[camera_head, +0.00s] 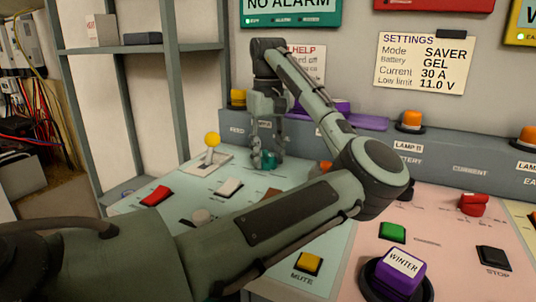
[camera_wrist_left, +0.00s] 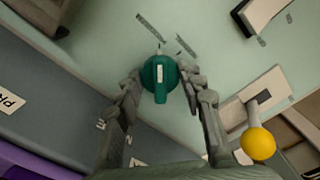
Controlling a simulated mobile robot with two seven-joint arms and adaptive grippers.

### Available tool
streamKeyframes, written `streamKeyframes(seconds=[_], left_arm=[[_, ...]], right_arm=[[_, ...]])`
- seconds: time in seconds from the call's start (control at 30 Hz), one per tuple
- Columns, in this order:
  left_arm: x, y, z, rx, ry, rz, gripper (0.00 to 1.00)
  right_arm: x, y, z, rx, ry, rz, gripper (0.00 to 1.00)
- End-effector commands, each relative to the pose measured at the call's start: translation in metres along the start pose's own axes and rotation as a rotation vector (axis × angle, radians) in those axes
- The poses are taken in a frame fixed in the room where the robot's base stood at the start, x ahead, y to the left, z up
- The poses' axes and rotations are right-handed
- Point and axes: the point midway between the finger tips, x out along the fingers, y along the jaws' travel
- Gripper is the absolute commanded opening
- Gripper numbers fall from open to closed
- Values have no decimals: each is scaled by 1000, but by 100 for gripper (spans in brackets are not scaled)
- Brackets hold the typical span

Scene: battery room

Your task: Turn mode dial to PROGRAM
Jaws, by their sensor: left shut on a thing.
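A teal dial (camera_wrist_left: 160,92) with a pale marker strip sits on the light green panel, between the fingertips of my left gripper (camera_wrist_left: 162,78). Its bar lies upright in the left wrist view, toward the picture's bottom. The dial (camera_head: 267,161) also shows in the head view, low between the fingers of my left gripper (camera_head: 268,154), which points down from above. The left gripper is shut on it. Dark print marks lie beside the dial, too small to read, so I cannot tell its setting. My right gripper is out of view.
A lever with a yellow ball (camera_head: 212,140) stands close left of the dial. A red switch (camera_head: 155,196), a white switch (camera_head: 229,188) and a yellow MUTE button (camera_head: 308,263) share the panel. A purple WINTER knob (camera_head: 402,271) is on the pink panel. A settings sheet (camera_head: 424,62) hangs behind.

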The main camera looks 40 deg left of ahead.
Motion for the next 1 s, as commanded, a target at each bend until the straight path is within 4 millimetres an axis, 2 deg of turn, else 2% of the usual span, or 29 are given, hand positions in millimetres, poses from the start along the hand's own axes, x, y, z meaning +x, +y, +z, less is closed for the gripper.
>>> streamKeyframes(seconds=[0.53,0.57,0.7,1.0], left_arm=[[0,0,0,-28,0,0,10],[0,0,0,-28,0,1,41],[0,0,0,-27,0,1,58],[-1,0,0,-26,0,1,60]], right_arm=[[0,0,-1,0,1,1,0],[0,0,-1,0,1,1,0],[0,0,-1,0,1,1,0],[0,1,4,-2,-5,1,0]])
